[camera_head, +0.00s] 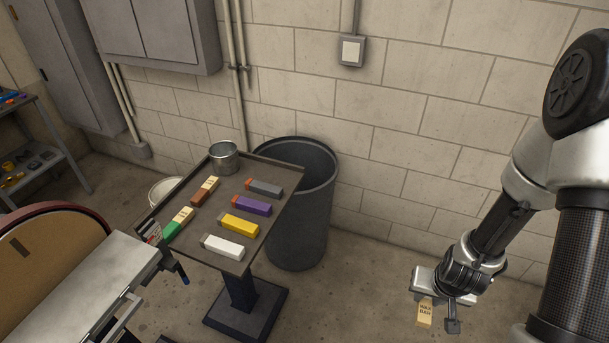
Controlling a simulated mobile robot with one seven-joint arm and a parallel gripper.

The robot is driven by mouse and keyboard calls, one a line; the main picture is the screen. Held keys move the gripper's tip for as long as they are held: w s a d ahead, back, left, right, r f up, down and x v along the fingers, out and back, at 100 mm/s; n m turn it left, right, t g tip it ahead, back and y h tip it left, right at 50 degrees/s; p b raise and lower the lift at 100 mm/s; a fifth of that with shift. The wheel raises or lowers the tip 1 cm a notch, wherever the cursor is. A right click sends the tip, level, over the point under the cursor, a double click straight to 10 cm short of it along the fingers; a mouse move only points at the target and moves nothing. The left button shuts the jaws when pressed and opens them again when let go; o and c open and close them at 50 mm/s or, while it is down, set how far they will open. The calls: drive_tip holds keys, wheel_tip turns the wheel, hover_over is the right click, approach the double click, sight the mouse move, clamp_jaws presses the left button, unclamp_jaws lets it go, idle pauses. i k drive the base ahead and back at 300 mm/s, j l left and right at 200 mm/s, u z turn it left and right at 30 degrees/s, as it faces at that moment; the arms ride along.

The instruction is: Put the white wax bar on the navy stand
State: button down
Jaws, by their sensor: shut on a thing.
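My gripper (438,312) is at the lower right, above the floor and well to the right of the stand. It is shut on a labelled wax bar (425,313), whose tan face reading "WAX BAR" hangs down at the left of the fingers. The bar's own colour is mostly hidden. A stand with a navy post (239,291) and a dark brown, rimmed top (226,193) is left of centre. A white bar (223,247) lies at the front of that top.
Yellow (239,226), purple (253,205), grey (265,187), brown (204,191) and green (180,223) bars lie on the top, with a metal can (223,157) at its back. A dark bin (303,230) stands behind. Open floor separates stand and gripper.

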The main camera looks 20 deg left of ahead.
sight(273, 177)
drive_tip(key=i, duration=1.35)
drive_tip(key=i+u, duration=0.25)
drive_tip(key=i, duration=0.25)
drive_tip(key=i+l+u, duration=0.25)
drive_tip(key=i, duration=0.25)
drive_tip(key=u, duration=1.55)
